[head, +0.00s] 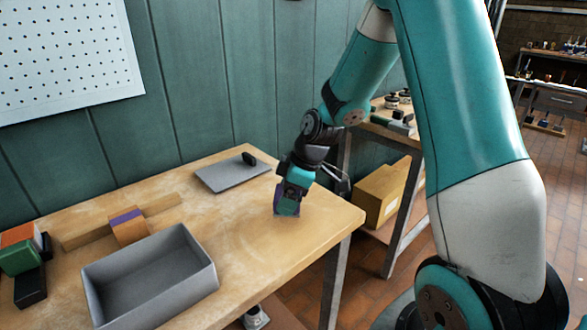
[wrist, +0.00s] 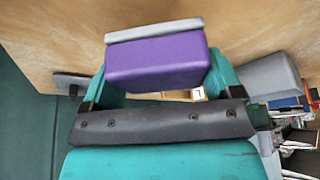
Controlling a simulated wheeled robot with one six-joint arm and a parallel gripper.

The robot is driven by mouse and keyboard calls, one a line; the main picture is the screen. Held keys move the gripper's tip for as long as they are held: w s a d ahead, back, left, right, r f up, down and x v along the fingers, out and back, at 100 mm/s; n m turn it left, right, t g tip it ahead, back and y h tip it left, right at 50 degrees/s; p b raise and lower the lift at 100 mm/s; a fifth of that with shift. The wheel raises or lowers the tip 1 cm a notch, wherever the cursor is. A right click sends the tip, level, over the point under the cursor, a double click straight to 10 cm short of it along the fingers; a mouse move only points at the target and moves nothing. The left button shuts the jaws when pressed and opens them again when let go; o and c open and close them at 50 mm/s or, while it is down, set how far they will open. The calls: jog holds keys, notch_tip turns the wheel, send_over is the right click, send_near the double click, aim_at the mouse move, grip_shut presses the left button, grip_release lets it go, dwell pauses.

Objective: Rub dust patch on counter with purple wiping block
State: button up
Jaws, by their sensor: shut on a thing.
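My gripper (head: 287,208) is low over the wooden counter (head: 320,222), near its right front corner. It is shut on the purple wiping block (wrist: 155,63), which has a light grey layer (wrist: 155,30) on its outer side. In the head view the fingers hide most of the block, and only a purple edge shows. The block is at or just above the counter top; I cannot tell if it touches. Faint pale smudges mark the counter around the gripper, and I cannot tell which of them is the dust patch.
A grey open tray (head: 207,283) stands at the counter's front. A flat grey plate with a black knob (head: 225,178) lies behind my gripper. An orange block with a purple band (head: 128,230) sits by a wooden strip, and green (head: 20,258) and black blocks are at far left.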

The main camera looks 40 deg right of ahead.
jog(key=shift+r+p, duration=1.8)
jog(key=shift+r, duration=0.8)
